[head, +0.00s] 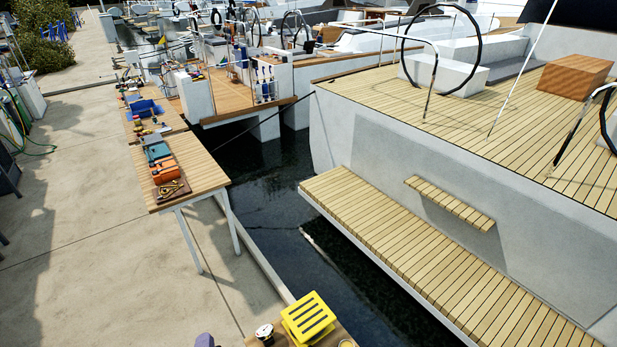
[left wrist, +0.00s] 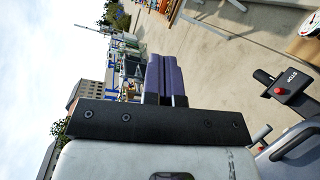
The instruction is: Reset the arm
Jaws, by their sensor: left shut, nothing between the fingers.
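My left gripper (head: 205,340) shows only as a purple tip at the bottom edge of the head view, over the concrete quay and left of a small wooden table. In the left wrist view my left gripper (left wrist: 161,75) has its two purple fingers side by side, shut and empty. Its fingers touch nothing there. My right gripper is in neither view.
A small wooden table (head: 349,329) at the bottom holds a yellow slotted block (head: 308,318) and a round gauge (head: 264,332). A longer wooden table (head: 204,175) carries tools. Water (head: 270,200) separates the quay from a boat (head: 430,200). The concrete (head: 120,270) at left is clear.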

